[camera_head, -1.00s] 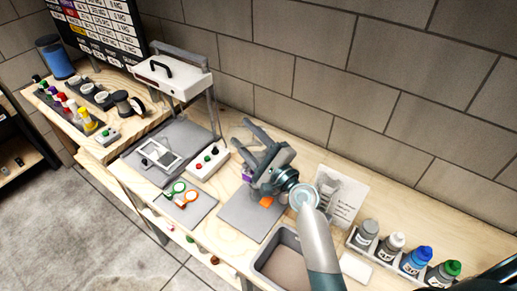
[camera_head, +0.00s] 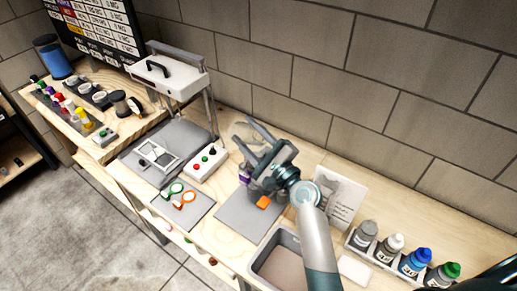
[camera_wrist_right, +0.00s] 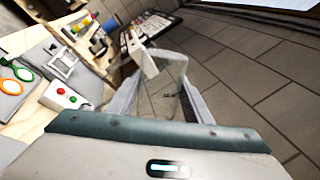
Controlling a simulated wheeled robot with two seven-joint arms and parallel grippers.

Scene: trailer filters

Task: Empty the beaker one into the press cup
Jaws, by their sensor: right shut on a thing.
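My right gripper (camera_head: 252,138) is raised over the grey mat in the head view, its fingers pointing up and left. In the right wrist view, its fingers (camera_wrist_right: 165,104) are closed around a clear glass beaker (camera_wrist_right: 168,80), which looks empty or nearly so; its exact tilt is hard to judge. The beaker barely shows in the head view. An orange piece (camera_head: 263,202) and a purple piece (camera_head: 244,174) show beside and below the gripper. I cannot clearly pick out the press cup. My left gripper is not in view.
A white press (camera_head: 172,78) with a black handle stands at the back left, beside a button box (camera_head: 206,163). Green and orange rings (camera_head: 182,196) lie on a mat. A grey bin (camera_head: 258,263) and a bottle rack (camera_head: 357,246) stand in front and right.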

